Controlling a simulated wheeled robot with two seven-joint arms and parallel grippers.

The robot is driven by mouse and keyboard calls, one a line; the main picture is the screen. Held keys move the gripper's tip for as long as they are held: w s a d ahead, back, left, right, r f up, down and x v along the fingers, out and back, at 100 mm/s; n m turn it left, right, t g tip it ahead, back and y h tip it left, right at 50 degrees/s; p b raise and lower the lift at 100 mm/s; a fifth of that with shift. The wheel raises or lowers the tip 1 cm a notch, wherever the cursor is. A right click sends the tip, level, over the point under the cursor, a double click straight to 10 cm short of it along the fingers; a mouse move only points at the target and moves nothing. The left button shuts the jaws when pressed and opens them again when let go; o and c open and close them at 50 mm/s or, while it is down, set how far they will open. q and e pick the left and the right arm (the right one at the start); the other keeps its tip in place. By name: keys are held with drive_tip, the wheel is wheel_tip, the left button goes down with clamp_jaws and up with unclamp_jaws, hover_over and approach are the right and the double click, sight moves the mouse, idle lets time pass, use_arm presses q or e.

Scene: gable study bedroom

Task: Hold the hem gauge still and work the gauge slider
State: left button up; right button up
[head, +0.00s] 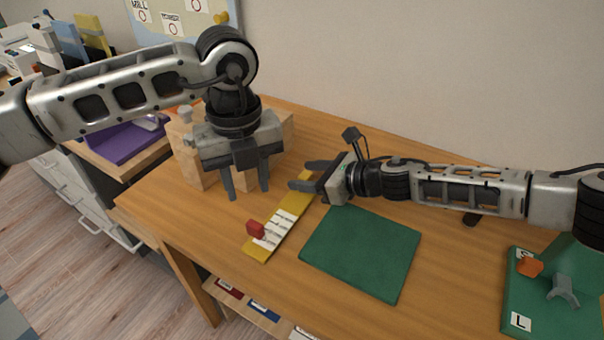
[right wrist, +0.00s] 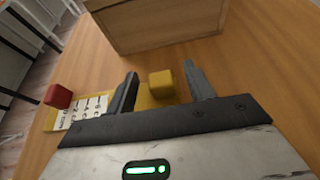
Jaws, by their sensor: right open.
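The hem gauge (head: 292,207) is a yellow strip with a white marked scale, lying slantwise on the wooden table. Its red slider (head: 255,229) sits near the end closer to me; it also shows at the left of the right wrist view (right wrist: 58,96). A yellow block (right wrist: 161,84) stands at the gauge's far end. My right gripper (head: 298,175) is open, with its fingers on either side of this block and gaps showing. My left gripper (head: 248,192) points down, open and empty, left of the gauge's far end and apart from the slider.
A wooden box-like stand (head: 190,155) stands behind my left gripper. A green mat (head: 360,253) lies right of the gauge. A green board (head: 520,322) with orange and grey pieces is at the right. The table's front edge is close to the slider end.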

drive_tip(key=shift+x, duration=0.85)
drive_tip(key=c, duration=1.1)
